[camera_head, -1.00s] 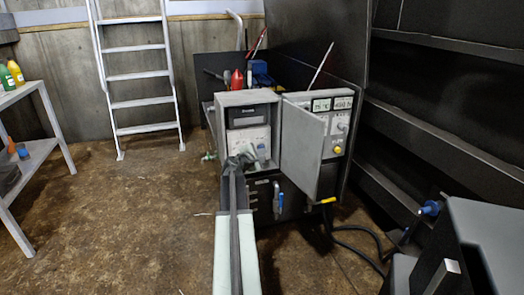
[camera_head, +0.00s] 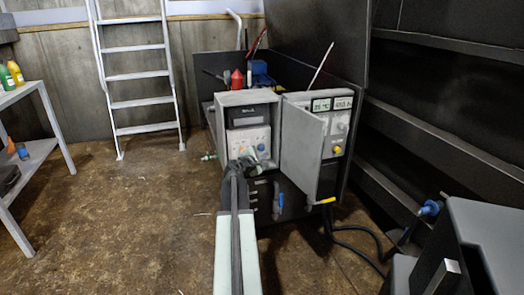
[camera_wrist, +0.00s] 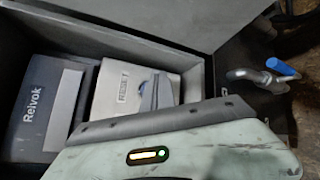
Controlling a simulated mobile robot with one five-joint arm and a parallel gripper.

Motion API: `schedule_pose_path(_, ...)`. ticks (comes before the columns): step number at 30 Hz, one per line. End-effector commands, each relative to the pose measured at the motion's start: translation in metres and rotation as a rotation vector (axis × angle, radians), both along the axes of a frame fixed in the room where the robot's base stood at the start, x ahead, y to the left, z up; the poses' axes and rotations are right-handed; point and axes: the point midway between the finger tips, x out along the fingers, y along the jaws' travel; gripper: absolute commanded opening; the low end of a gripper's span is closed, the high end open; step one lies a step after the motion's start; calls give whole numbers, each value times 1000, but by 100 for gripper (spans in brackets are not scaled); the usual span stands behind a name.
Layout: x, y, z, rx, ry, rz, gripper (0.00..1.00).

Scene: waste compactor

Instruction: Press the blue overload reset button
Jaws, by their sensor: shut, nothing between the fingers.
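A small blue button (camera_head: 261,147) shows on the pale front unit (camera_head: 253,136) inside the open grey cabinet (camera_head: 220,128). My gripper (camera_head: 246,160) is shut and empty at the cabinet's lower opening, just below and left of the blue button. The picture is too small to tell whether it touches the unit. In the wrist view, my grey fingers (camera_wrist: 156,92) lie over the pale unit (camera_wrist: 112,88), beside a small label.
The grey cabinet door (camera_head: 303,155) stands open on the right, close to my gripper. A valve with a blue handle (camera_head: 281,200) sits below the cabinet and also shows in the wrist view (camera_wrist: 281,67). A ladder (camera_head: 138,75) stands left; floor between is clear.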

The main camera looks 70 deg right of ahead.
Motion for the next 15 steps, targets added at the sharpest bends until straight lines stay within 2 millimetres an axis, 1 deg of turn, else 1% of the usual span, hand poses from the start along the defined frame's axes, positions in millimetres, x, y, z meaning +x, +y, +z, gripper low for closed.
schedule_pose_path(1, -5, 6, 0, 0, 0, 0, 0)
schedule_pose_path(9, -22, 27, 0, 0, -1, -2, 0)
schedule_pose_path(12, -26, 32, 0, 0, -1, 0, 0)
schedule_pose_path(15, -26, 32, 0, 0, 0, 0, 0)
